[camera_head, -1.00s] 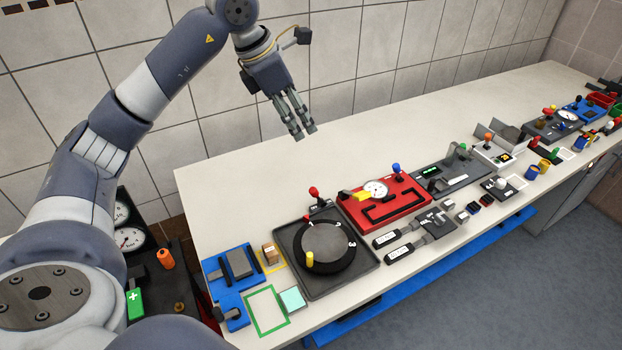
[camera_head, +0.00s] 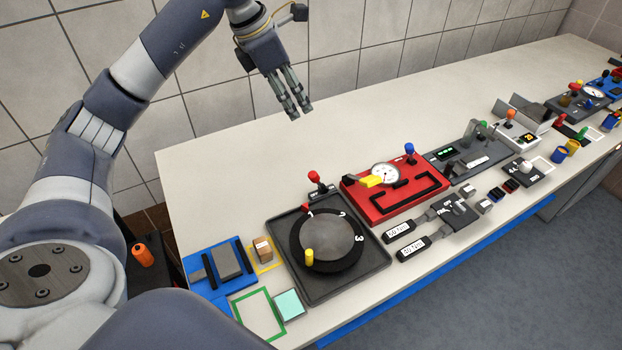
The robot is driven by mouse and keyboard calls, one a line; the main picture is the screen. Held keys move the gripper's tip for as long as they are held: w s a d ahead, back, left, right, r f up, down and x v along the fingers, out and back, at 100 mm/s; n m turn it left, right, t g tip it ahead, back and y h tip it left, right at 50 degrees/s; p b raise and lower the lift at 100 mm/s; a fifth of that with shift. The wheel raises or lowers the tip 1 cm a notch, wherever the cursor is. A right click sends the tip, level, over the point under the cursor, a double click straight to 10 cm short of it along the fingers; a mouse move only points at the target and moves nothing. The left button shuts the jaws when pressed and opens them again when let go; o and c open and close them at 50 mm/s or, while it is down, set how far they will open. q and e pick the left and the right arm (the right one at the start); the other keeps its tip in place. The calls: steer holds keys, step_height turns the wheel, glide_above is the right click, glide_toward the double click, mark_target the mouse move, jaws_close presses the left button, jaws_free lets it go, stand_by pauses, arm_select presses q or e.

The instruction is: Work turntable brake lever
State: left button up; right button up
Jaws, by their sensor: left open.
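The turntable (camera_head: 326,243) is a dark grey disc with a black numbered rim on a square black base, near the left end of the bench. A yellow peg (camera_head: 309,257) stands on its near left part. A short lever with a red knob (camera_head: 314,177) stands at the back corner of the base and looks like the brake lever. My left gripper (camera_head: 297,115) is open and empty, fingers pointing down, above the back of the bench. It is apart from the red knob, which is below it in the picture. My right gripper is not in view.
Right of the turntable is a red panel (camera_head: 392,204) with a gauge and a blue-knobbed lever (camera_head: 410,149). Two black-handled tools (camera_head: 413,249) lie in front of it. A blue fixture (camera_head: 226,284) and wooden block (camera_head: 263,247) are on the left. The back of the bench (camera_head: 220,175) is clear.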

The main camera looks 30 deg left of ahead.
arm_select(q)
steer(key=b, duration=1.1)
glide_toward(312, 173)
step_height(312, 173, up, 3)
steer(key=x, duration=0.8)
steer(key=s+x, duration=0.1)
steer(key=x, duration=0.3)
steer(key=shift+a+f, duration=0.25)
steer(key=shift+c, duration=0.2)
jaws_close()
